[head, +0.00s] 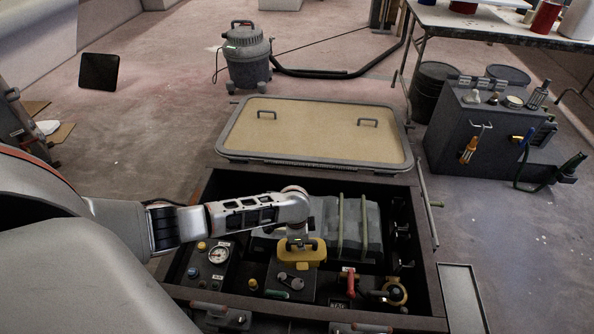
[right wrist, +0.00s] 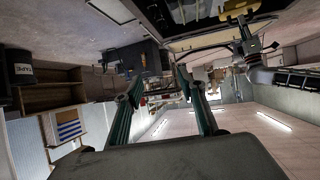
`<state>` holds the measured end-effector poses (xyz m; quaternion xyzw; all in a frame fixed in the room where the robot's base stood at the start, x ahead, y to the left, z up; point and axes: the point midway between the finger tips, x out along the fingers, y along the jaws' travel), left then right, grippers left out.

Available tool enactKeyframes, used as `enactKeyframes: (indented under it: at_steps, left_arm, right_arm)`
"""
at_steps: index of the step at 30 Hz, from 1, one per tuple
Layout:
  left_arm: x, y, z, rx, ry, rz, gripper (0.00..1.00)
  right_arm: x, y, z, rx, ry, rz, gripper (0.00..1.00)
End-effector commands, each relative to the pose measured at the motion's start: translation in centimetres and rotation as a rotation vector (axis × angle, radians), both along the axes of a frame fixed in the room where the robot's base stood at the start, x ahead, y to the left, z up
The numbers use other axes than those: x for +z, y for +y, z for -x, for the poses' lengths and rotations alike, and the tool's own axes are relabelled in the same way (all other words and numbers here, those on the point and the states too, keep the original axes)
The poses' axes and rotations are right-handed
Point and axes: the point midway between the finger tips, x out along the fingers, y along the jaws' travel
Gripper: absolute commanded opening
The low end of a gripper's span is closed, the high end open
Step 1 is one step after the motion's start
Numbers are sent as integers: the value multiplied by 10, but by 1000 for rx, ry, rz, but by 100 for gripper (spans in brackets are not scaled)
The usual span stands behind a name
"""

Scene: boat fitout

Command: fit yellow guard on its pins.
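The yellow guard (head: 305,262) hangs over the open dark box, above a panel with grey round parts (head: 290,282). My left gripper (head: 298,238) comes down from above and is shut on the dark handle on top of the guard. The gripper's fingers are small and partly hidden in the head view. I cannot make out the pins, or whether the guard touches anything below it. My right gripper (right wrist: 160,85) is open and empty in the right wrist view, away from the box. It is not in the head view.
In the box are a gauge panel (head: 216,262), a red lever (head: 350,281), a black-and-yellow knob (head: 395,292) and a grey ribbed unit (head: 368,230). The lid (head: 310,135) lies behind the box. A grey tool cabinet (head: 475,130) stands to the right.

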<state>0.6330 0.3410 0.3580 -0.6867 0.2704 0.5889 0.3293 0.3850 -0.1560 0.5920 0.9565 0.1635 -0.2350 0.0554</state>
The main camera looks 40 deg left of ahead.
Motion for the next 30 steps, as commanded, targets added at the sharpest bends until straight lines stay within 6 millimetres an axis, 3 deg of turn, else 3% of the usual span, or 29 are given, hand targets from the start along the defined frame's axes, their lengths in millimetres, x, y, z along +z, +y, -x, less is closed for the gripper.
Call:
enactKeyframes:
  at_steps: [1,6,20,30]
  left_arm:
    - [-32,8,13,-24,19,2,0]
    - [-69,25,23,-109,7,3,0]
    - [-108,32,30,-148,5,3,0]
    - [-146,32,31,-148,6,3,0]
  right_arm:
    - [-10,1,4,0,19,-4,40]
    - [-11,3,3,0,18,-14,40]
    - [-5,13,-1,-12,6,-75,40]
    - [-9,43,5,-68,42,-283,40]
